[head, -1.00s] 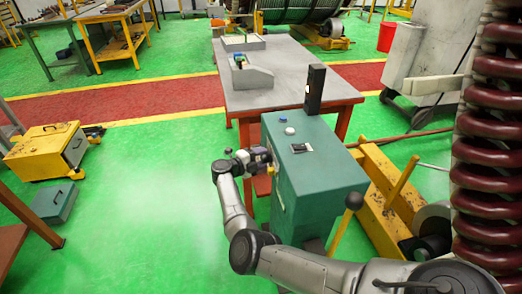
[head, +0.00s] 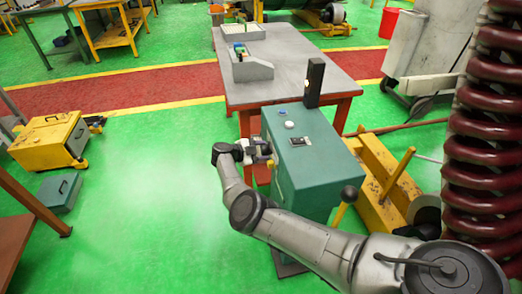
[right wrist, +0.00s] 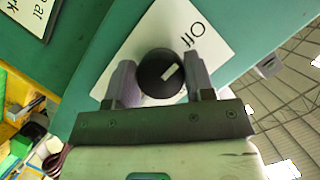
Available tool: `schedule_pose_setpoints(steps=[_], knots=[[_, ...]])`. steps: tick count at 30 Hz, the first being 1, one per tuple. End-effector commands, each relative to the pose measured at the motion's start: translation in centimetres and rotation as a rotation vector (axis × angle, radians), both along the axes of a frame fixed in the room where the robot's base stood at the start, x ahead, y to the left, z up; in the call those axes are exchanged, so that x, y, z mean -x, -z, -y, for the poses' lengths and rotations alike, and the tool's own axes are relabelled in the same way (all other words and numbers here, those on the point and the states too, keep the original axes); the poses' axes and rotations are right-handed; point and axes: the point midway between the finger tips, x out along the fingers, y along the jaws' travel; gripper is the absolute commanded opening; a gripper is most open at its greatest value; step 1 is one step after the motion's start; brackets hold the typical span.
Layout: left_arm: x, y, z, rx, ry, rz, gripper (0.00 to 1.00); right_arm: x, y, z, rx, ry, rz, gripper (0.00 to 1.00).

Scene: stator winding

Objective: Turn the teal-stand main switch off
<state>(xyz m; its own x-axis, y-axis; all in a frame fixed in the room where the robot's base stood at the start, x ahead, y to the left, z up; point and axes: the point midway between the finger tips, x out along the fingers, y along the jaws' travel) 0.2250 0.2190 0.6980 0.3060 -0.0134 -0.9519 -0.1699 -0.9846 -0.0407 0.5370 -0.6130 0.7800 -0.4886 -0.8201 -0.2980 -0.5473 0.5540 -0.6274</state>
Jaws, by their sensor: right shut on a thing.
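The teal stand (head: 312,180) is a box with buttons and a black post on top, in the middle of the head view. My right gripper (head: 266,150) is at its left side face. In the right wrist view, the main switch (right wrist: 154,84) is a round black knob with a white pointer mark, on a white plate printed "Off" (right wrist: 190,36). The mark slants up and right, roughly towards that word. The fingers of my right gripper (right wrist: 161,80) are on either side of the knob, shut on it. My left gripper is out of view.
A grey-topped table (head: 295,70) with a small grey holder stands behind the stand. A yellow frame (head: 395,185) and dark red coils (head: 480,180) are on the right. A yellow cabinet (head: 45,145) is on the left.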

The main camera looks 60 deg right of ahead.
Motion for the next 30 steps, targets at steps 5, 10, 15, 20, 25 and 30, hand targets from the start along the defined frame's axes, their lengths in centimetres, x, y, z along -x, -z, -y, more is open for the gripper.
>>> schedule_pose_setpoints(steps=[5,10,15,20,25,30], knots=[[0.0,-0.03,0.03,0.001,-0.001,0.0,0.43,-0.04,0.07,-0.04,-0.015,-0.002,-0.013,0.25],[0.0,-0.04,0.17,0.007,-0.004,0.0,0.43,-0.03,0.08,-0.05,-0.017,-0.002,-0.016,0.25],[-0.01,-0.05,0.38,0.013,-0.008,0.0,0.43,-0.02,0.08,-0.04,-0.017,-0.002,-0.016,0.25],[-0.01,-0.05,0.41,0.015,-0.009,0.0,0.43,-0.01,0.08,-0.03,-0.016,-0.002,-0.016,0.6],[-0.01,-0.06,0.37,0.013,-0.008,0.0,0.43,-0.01,0.05,-0.02,-0.015,-0.002,-0.015,0.74],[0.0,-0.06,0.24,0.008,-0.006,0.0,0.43,0.0,0.03,-0.01,-0.014,-0.001,-0.015,0.74]])
